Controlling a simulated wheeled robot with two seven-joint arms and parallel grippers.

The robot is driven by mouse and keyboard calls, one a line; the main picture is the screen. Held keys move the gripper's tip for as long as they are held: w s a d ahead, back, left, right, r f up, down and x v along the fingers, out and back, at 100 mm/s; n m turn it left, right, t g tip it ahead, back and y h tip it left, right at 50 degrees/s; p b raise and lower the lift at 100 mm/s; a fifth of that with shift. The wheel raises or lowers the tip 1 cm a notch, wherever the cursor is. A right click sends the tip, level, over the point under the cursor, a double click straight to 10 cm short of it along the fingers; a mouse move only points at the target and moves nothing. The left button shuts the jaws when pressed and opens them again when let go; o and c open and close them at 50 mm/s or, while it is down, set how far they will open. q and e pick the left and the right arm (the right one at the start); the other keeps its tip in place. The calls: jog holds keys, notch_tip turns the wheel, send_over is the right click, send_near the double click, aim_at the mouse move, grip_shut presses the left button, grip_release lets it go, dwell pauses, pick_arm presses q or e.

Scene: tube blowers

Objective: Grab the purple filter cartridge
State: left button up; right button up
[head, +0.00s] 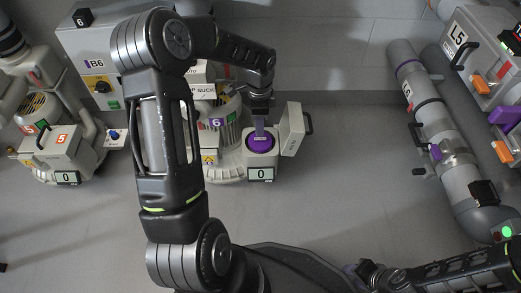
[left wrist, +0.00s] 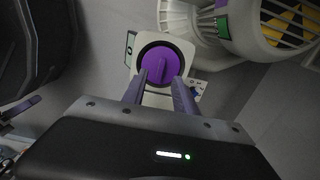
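The purple filter cartridge (head: 261,141) is a round purple disc in a white square housing on machine 6, with the housing's lid swung open to the right. In the left wrist view the cartridge (left wrist: 151,55) shows a raised purple grip bar across its middle. My left gripper (head: 259,126) is right above the cartridge, pointing down. In the left wrist view its two purple fingers (left wrist: 160,80) are apart, with the grip bar lined up between them; I cannot tell whether they touch it. My right gripper (head: 353,271) is low at the bottom of the head view, small and dark.
The open lid (head: 292,129) stands close to the right of my left gripper. A "0" display (head: 261,174) sits below the housing. Machine 5 (head: 60,145) stands at the left, and large pipes (head: 425,110) run along the right. Grey floor between is clear.

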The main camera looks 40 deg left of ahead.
pick_arm(q)
jog(key=b, duration=0.3)
send_over(260, 147)
jog(key=w+a, duration=0.2)
jog(key=f, duration=0.4)
jog(key=shift+d+f, duration=0.1)
jog(key=shift+d, duration=0.15)
jog(key=shift+w+f, duration=0.1)
jog(key=shift+f, duration=0.4)
grip_shut()
jog(key=shift+r, duration=0.1)
dwell(0.6)
